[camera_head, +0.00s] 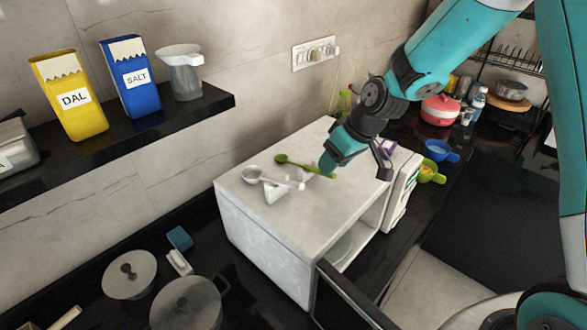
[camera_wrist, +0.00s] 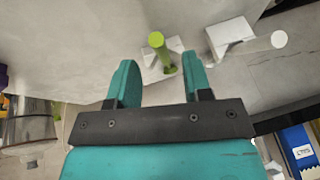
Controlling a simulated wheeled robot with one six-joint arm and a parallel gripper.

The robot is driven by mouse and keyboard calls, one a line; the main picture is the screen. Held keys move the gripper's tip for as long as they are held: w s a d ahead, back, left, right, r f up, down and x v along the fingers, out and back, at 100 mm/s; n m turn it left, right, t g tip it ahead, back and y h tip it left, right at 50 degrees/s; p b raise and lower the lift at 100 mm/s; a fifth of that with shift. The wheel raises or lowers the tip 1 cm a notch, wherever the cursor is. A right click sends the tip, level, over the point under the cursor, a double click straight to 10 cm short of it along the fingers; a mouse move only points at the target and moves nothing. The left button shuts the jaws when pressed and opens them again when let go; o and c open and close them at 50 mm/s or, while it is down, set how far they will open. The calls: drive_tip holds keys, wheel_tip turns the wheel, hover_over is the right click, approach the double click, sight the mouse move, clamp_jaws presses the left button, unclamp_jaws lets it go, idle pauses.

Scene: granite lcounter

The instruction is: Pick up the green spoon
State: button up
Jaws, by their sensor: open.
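The green spoon (camera_head: 308,168) lies on top of a white microwave-like box (camera_head: 250,235), its bowl to the left and its handle pointing toward my gripper (camera_head: 329,167). In the wrist view the handle end of the green spoon (camera_wrist: 157,41) shows between and slightly beyond the fingertips. My gripper (camera_wrist: 156,66) is open, its two teal fingers on either side of the handle with space at both sides. A white rest shows under the handle in the wrist view. Whether a finger touches the spoon cannot be told.
The box's door (camera_head: 350,295) hangs open in front. Green (camera_head: 430,171) and blue (camera_head: 438,151) cups stand to the right. Pots with lids (camera_head: 130,274) stand at lower left.

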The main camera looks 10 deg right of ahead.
sight(305, 166)
drive_tip(key=b+x, duration=0.2)
drive_tip(key=x, duration=0.3)
drive_tip(key=shift+b, duration=0.35)
drive_tip(key=shift+r, duration=0.1)
drive_tip(key=shift+c, duration=0.2)
clamp_jaws()
drive_tip(key=shift+r, duration=0.1)
